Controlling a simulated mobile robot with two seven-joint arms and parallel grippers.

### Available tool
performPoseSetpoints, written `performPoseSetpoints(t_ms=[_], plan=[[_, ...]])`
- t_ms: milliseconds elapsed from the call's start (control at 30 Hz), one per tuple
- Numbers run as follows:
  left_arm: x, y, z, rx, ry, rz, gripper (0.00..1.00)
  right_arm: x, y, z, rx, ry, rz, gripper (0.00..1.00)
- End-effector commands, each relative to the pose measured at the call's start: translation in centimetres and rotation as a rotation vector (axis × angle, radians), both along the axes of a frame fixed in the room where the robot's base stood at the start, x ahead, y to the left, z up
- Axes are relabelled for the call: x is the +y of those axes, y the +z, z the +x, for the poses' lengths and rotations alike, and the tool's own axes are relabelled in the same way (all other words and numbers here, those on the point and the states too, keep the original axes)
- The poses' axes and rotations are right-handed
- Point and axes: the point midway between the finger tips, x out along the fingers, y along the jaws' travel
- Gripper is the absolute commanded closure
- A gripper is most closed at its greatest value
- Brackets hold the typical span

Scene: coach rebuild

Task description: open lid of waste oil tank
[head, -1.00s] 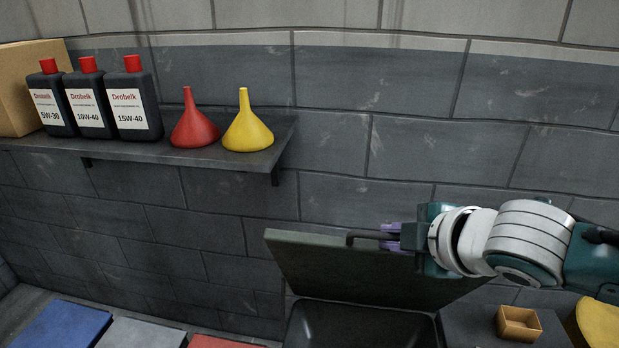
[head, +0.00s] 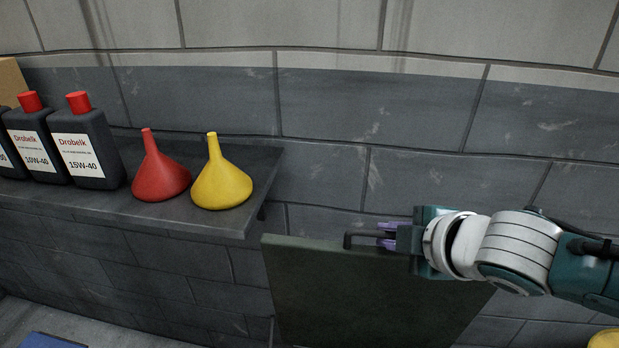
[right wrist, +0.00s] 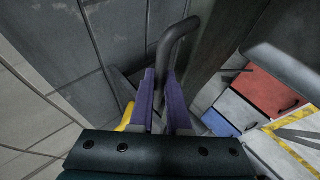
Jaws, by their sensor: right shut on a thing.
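The dark green-grey lid (head: 365,295) of the waste oil tank stands steeply raised in the head view, its flat face toward me. A dark bar handle (head: 352,237) sits at its top edge. My right gripper (head: 388,236) comes in from the right and is shut on the handle. In the right wrist view the purple fingers (right wrist: 160,100) close around the handle bar (right wrist: 178,38), beside the lid panel. The tank body is out of the head view, below the lid. My left gripper is not in view.
A wall shelf (head: 190,215) at left holds black oil bottles (head: 85,145), a red funnel (head: 160,175) and a yellow funnel (head: 221,180). A grey block wall is behind the lid. Red (right wrist: 262,90) and blue (right wrist: 216,123) panels show in the right wrist view.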

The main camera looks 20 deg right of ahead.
Motion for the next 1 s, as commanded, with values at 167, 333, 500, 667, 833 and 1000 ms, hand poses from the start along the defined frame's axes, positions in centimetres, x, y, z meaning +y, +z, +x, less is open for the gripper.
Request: performPoseSetpoints(t_ms=[167,333,500,667,833,1000], plan=[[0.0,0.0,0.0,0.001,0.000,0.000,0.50,0.0,0.0,0.0,-0.001,0.002,0.000,1.00],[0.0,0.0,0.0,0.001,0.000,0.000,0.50,0.1,0.0,0.0,0.000,0.001,0.000,0.74],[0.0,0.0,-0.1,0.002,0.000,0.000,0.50,0.0,0.0,0.0,0.000,0.001,0.001,0.55],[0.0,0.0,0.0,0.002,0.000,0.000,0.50,0.0,-0.1,0.0,0.001,0.000,0.000,0.55],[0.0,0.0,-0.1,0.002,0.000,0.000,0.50,0.0,0.0,-0.3,0.004,-0.001,0.000,0.55],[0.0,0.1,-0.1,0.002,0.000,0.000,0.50,0.1,1.0,-1.5,0.002,0.002,-0.001,0.55]])
